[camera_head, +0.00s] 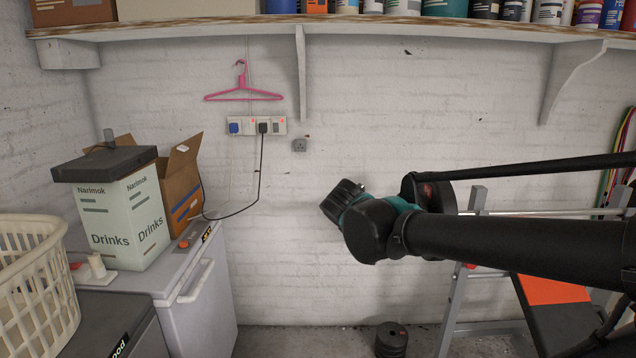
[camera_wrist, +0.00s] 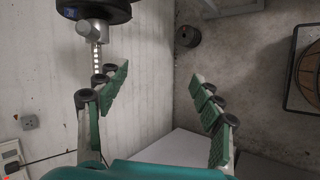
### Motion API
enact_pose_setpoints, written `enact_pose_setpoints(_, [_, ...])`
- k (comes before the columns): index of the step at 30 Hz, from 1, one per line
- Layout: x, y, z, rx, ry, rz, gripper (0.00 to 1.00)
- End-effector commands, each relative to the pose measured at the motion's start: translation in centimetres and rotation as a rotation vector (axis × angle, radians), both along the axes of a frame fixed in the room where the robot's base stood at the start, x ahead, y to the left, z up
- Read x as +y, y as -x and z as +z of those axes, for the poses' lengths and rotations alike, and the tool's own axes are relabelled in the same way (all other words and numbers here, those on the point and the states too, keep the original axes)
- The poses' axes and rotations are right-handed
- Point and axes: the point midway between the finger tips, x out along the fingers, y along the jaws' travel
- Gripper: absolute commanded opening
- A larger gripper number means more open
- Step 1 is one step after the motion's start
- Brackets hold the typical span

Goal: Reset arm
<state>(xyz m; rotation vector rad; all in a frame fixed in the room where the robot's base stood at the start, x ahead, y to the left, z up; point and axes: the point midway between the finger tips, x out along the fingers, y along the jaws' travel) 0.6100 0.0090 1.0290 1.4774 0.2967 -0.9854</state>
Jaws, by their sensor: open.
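My arm reaches in from the right side of the head view, in front of the white brick wall (camera_head: 330,250). Its black and teal wrist end is near the picture's middle, and the gripper fingers cannot be made out there. In the wrist view my gripper (camera_wrist: 160,73) shows two green-padded fingers spread wide apart. Nothing is between them; bare wall and floor show behind the gap.
A white chest freezer (camera_head: 204,300) at left bears a Drinks box (camera_head: 125,222) and an open cardboard box (camera_head: 182,183). A laundry basket (camera_head: 38,285) stands nearer. A shelf (camera_head: 350,29) spans above. A weight bench (camera_head: 552,290) stands right; a dark weight (camera_head: 391,340) sits on the floor.

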Motion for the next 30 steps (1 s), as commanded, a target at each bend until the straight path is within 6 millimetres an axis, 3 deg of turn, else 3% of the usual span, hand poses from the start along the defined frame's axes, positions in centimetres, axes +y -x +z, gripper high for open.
enact_pose_setpoints(11, [-3.8,3.8,-8.9,0.028,-0.340,-0.342,0.67])
enact_pose_setpoints(18, [-5.5,9.0,-16.7,0.028,-0.725,-0.752,0.67])
enact_pose_setpoints(24, [-5.2,11.6,-19.5,0.021,-0.920,-0.958,0.67])
enact_pose_setpoints(30, [-5.0,12.1,-20.0,0.020,-0.961,-0.998,0.67])
